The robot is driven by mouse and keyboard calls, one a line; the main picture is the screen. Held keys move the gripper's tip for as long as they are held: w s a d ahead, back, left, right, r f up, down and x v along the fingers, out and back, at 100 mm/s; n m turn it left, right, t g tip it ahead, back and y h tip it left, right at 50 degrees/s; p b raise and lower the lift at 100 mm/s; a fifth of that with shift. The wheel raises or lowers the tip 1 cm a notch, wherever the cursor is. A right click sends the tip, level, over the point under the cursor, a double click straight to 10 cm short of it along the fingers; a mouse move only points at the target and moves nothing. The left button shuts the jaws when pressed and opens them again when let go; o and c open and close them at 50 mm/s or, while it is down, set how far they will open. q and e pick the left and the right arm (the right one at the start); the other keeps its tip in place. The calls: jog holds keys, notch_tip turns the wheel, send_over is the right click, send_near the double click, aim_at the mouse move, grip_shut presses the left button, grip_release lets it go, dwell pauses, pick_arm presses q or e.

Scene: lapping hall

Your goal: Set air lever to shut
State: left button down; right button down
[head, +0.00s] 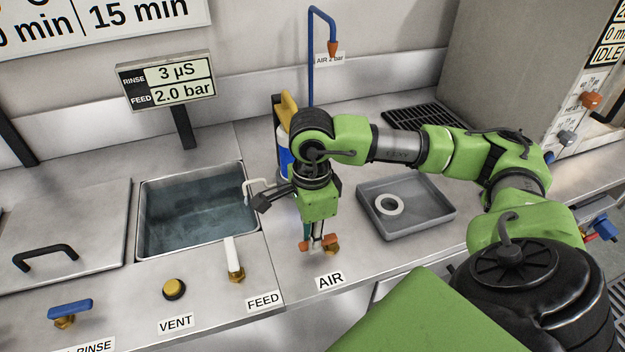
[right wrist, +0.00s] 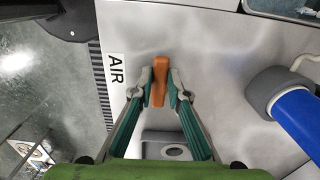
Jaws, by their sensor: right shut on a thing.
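The air lever (head: 331,242) has an orange handle and stands on the steel counter behind the AIR label (head: 330,281). Its handle runs roughly along the counter's front edge. It also shows in the right wrist view (right wrist: 158,88), between the fingertips. My right gripper (head: 317,243) points down over the lever and is shut on its handle, one finger on each side (right wrist: 159,76). The gripper hides the middle of the handle in the head view. My left gripper is not in view.
A grey tray (head: 432,235) with a white ring (head: 388,204) lies right of the lever. A water basin (head: 197,254), the white feed lever (head: 232,256) and the vent knob (head: 174,289) are to the left. A blue and yellow bottle stands behind my gripper.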

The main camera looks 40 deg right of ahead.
jog(key=c, duration=2)
grip_release()
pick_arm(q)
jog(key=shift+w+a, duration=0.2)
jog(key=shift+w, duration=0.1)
pick_arm(e)
jog(key=shift+o, duration=0.2)
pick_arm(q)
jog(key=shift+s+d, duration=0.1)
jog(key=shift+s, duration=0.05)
pick_arm(e)
notch_tip(320, 180, up, 12)
jog(key=shift+s, duration=0.1)
